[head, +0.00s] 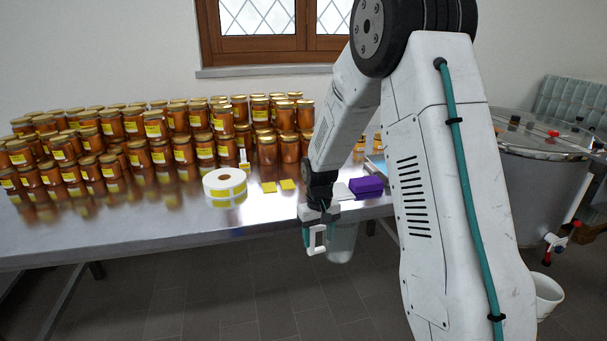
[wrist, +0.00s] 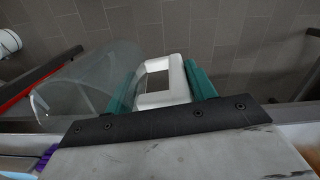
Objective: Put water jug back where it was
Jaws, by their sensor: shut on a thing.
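The water jug (head: 341,243) is a clear, see-through vessel with a white handle (wrist: 178,78). My gripper (head: 318,226) is shut on the handle, with one teal finger on each side of it in the wrist view. The jug hangs in front of the metal table's front edge, over the floor, in the head view. In the wrist view its clear body (wrist: 85,78) reaches out to the left of the handle. My gripper hides part of the jug's top in the head view.
The metal table (head: 130,232) bears many honey jars (head: 120,150), a label roll (head: 225,184), yellow labels (head: 278,186) and a purple stack (head: 367,187). A steel tank (head: 545,180) and a white bucket (head: 547,296) stand at the right. The table's front left is bare.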

